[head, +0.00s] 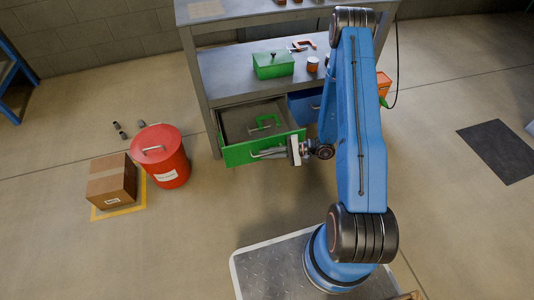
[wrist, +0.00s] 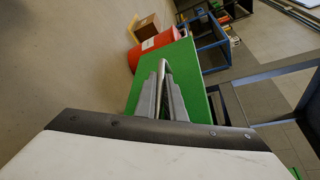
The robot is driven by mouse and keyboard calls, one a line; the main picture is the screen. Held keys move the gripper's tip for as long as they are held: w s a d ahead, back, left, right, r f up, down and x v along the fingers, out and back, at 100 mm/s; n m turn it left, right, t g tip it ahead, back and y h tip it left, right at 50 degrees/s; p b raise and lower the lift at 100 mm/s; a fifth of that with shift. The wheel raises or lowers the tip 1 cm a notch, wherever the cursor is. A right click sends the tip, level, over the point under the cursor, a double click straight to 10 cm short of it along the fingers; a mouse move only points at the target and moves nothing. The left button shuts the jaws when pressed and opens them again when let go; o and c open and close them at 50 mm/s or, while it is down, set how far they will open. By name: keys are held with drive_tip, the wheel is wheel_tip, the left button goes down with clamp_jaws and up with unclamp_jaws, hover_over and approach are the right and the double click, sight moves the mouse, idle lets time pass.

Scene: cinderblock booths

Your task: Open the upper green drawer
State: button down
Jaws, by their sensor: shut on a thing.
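The green drawer (head: 238,154) sits under the grey workbench and is pulled well out, with its inside showing in the head view. A green clamp-like object (head: 266,121) lies in it. My gripper (head: 286,151) is at the drawer's front, shut on its metal bar handle (head: 262,155). In the wrist view the two grey fingers (wrist: 161,92) close around the handle (wrist: 166,72), in front of the green drawer face (wrist: 190,75). The far end of the handle is partly hidden by my gripper.
A blue drawer (head: 303,106) is beside the green one, partly behind my arm. A green box (head: 273,65), an orange can (head: 312,64) and a red clamp (head: 303,45) stand on the bench's shelf (head: 228,80). A red bin (head: 160,165) and cardboard box (head: 110,182) stand left on open floor.

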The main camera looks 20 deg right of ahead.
drive_tip(key=c, duration=1.8)
unclamp_jaws()
drive_tip(key=shift+c, duration=0.2)
drive_tip(key=v, duration=1.7)
drive_tip(key=shift+d, duration=0.2)
drive_tip(key=shift+s, duration=0.1)
